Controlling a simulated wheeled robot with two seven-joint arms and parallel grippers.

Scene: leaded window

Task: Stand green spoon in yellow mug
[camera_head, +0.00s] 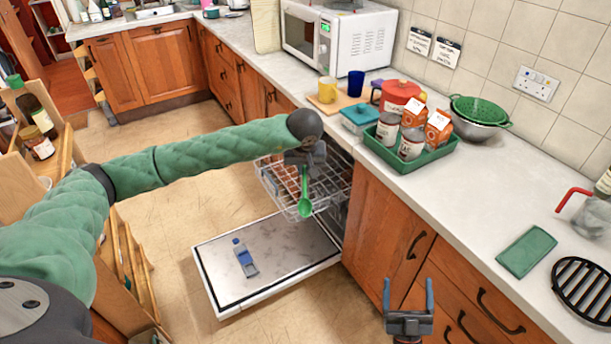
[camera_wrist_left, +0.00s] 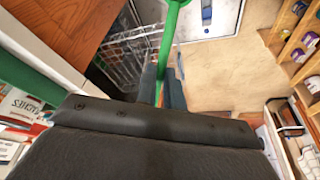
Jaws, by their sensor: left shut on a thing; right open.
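The green spoon (camera_head: 304,193) hangs bowl-down from my left gripper (camera_head: 304,165), which is shut on its handle. It is above the open dishwasher rack, in front of the counter. In the left wrist view the spoon (camera_wrist_left: 168,40) runs away from the fingers (camera_wrist_left: 163,88). The yellow mug (camera_head: 327,90) stands upright on a wooden board on the counter, behind and to the right of the left gripper, apart from the spoon. Its inside is barely visible. My right gripper (camera_head: 408,300) is open and empty near the lower drawers at the bottom right.
A dark blue cup (camera_head: 356,83) stands right of the mug. A teal box (camera_head: 360,117), red pot (camera_head: 399,95) and green tray (camera_head: 400,160) with jars and cartons crowd the counter nearby. The open dishwasher door (camera_head: 290,268) and rack (camera_head: 325,185) jut into the floor space.

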